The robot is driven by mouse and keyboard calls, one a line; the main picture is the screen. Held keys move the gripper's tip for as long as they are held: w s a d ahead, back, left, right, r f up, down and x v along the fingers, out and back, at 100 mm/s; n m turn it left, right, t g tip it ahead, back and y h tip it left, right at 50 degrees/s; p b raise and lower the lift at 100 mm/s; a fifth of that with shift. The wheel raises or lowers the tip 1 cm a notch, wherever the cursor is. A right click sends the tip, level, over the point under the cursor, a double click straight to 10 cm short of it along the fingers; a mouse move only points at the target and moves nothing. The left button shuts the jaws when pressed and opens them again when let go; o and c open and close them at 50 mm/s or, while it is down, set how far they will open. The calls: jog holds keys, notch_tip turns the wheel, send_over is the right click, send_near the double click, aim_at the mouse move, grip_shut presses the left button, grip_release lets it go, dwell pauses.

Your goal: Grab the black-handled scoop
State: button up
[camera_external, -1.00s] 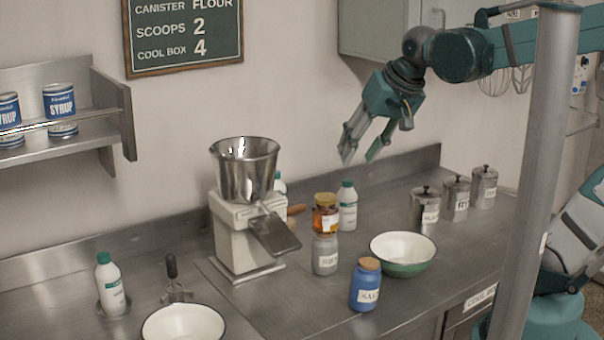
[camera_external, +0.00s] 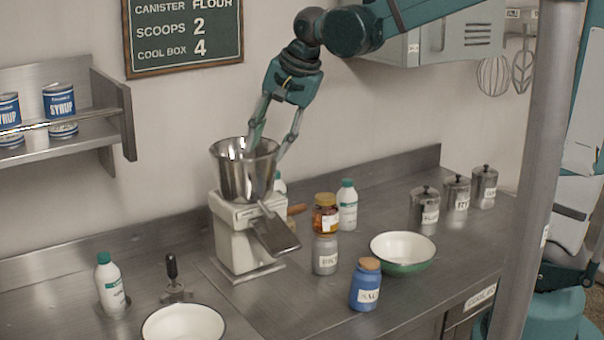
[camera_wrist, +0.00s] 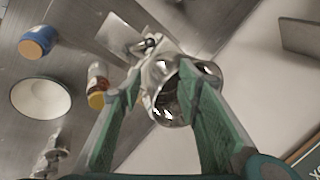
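A black-handled tool (camera_external: 172,268) stands near upright on the counter at the lower left of the external view, left of the mill. Its metal lower end is too small to make out, so I cannot confirm that it is the scoop. My gripper (camera_external: 266,148) points down at the steel hopper (camera_external: 245,175) of the white mill (camera_external: 236,232). In the wrist view my gripper (camera_wrist: 160,72) is open, with its green fingers apart and the hopper (camera_wrist: 165,92) showing between them. Nothing is held. I cannot tell whether the fingers touch the hopper.
A white bottle (camera_external: 110,285) and a white bowl (camera_external: 183,324) flank the black-handled tool. Right of the mill are an amber jar (camera_external: 325,213), a grey jar (camera_external: 325,256), a blue jar (camera_external: 365,286) and a green bowl (camera_external: 402,267).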

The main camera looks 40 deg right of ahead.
jog(key=w+a+f+m+g, duration=0.1)
jog(key=w+a+f+m, duration=0.15)
jog(key=a, duration=0.25)
jog(key=w+a+f+m, duration=0.1)
jog(key=w+a, duration=0.2)
jog(key=a, duration=0.3)
jog(key=m+g, duration=0.2)
send_near(170, 254)
jog(key=d+r, duration=0.4)
jog(key=a+f, duration=0.1)
jog(key=f, duration=0.2)
jog(key=a+f+m+h+b, duration=0.1)
jog(key=a+f, duration=0.1)
jog(key=f, duration=0.1)
jog(key=w+a+f+m+g+b, duration=0.1)
jog(key=a+f, duration=0.1)
jog(key=f, duration=0.2)
jog(key=shift+a+h, duration=0.2)
jog(key=shift+h, duration=0.2)
jog(key=shift+a+f+m, duration=0.2)
jog(key=shift+f+m, duration=0.05)
jog(key=shift+f, duration=0.1)
jog(key=shift+s+f, duration=0.1)
jog(key=shift+f, duration=1.15)
jog(key=shift+f, duration=0.1)
jog(key=shift+f+p, duration=0.45)
jog(key=shift+f, duration=2.05)
